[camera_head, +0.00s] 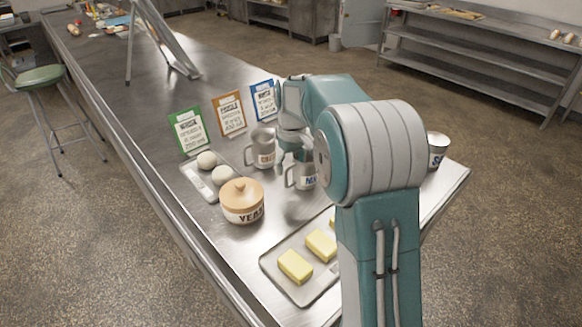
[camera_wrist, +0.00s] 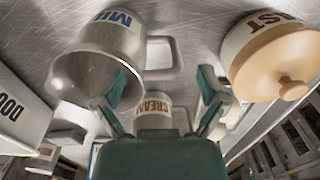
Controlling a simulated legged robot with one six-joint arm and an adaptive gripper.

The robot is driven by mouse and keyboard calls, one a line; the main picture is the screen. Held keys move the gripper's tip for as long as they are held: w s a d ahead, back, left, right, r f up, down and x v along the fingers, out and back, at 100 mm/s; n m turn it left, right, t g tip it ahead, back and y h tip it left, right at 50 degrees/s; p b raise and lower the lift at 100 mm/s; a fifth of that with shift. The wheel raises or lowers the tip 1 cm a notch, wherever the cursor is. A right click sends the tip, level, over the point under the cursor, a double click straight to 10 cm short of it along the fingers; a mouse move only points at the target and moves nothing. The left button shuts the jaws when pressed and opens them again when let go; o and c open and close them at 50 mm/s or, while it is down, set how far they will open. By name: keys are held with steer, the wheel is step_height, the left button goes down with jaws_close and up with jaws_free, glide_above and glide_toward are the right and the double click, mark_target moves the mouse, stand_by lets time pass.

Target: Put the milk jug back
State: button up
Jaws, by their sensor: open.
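The milk jug (camera_head: 304,177) is grey metal with a blue "MI" label and a handle on its left side. It stands on the steel table by the butter tray. In the wrist view the milk jug (camera_wrist: 98,52) is at upper left, and its handle reaches in between my fingertips. My gripper (camera_head: 290,156) is open; its fingers (camera_wrist: 163,74) are apart, one on each side of the handle's outer part. I cannot tell whether they touch it. The cream jug (camera_head: 262,150) stands just behind to the left, and also shows in the wrist view (camera_wrist: 153,119).
A wooden-lidded yeast jar (camera_head: 242,205) stands left of the milk jug. A butter tray (camera_head: 303,297) is in front. Dough balls (camera_head: 207,160) lie on a small tray. Green, orange and blue cards (camera_head: 229,114) stand behind. A metal pot (camera_head: 437,150) is at the right edge.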

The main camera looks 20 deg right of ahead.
step_height(320, 180, up, 11)
steer(key=s+a+r+t, duration=0.1)
steer(key=s+a+r, duration=0.15)
steer(key=s, duration=0.35)
steer(key=s+a+f+m+t, duration=0.2)
steer(key=s, duration=1)
steer(key=s+a+f+m+t, duration=0.2)
steer(key=s+f, duration=0.1)
steer(key=s, duration=0.9)
steer(key=shift+a+f+t, duration=0.15)
steer(key=shift+f+t, duration=0.1)
steer(key=shift+t, duration=0.15)
steer(key=shift+c, duration=0.3)
steer(key=c, duration=0.4)
steer(key=shift+s+a, duration=0.1)
